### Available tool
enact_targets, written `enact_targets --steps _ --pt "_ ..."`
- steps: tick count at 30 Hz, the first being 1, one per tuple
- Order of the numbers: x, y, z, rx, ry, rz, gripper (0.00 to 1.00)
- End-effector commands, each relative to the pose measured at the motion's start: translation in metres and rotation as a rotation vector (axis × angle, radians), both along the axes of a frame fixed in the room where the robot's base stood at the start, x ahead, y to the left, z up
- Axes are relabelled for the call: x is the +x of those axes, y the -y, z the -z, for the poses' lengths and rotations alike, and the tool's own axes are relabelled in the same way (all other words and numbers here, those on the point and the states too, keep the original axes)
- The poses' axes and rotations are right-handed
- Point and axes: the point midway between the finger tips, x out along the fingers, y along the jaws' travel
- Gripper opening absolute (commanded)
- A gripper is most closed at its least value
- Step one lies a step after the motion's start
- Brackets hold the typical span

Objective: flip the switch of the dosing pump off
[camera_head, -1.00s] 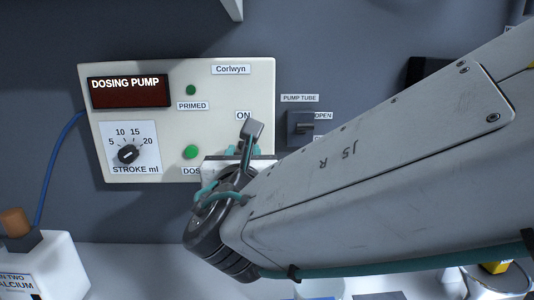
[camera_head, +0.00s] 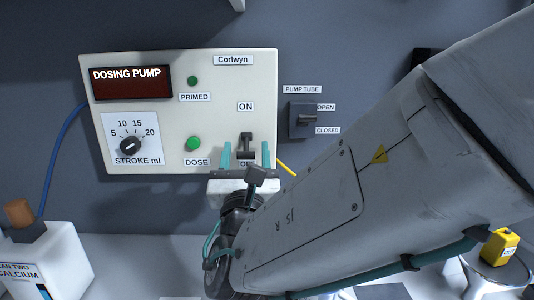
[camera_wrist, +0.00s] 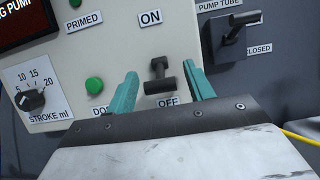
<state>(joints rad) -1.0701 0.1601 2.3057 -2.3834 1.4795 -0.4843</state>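The cream dosing pump panel (camera_head: 215,85) is on the wall, with a black toggle switch (camera_head: 246,143) between its ON and OFF labels. In the wrist view the switch (camera_wrist: 160,78) shows its crossbar just above the OFF label; I cannot tell for sure which way the lever is set. My gripper (camera_head: 246,155) is open, its two teal fingers one on each side of the switch, with gaps to it. In the wrist view my gripper (camera_wrist: 160,88) also shows nothing between the fingers except the switch. The gripper body partly hides the OFF label in the head view.
A pump tube lever (camera_head: 303,119) with OPEN and CLOSED labels is to the right. The stroke knob (camera_head: 130,146) and green DOSE button (camera_head: 193,144) are left of the switch. A white calcium container (camera_head: 45,268) stands lower left. A yellow object (camera_head: 500,246) sits lower right.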

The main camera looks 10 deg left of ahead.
Motion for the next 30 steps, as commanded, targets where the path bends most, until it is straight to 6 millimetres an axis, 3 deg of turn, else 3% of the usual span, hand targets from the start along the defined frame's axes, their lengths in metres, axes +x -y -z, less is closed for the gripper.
enact_targets --steps 8,21,30 --pt "-0.005 0.001 0.002 -0.001 -0.001 -0.001 0.53" --pt "-0.064 0.015 0.027 0.0 -0.001 -0.002 0.53" --pt "-0.07 0.017 0.03 0.0 0.0 0.0 0.53"
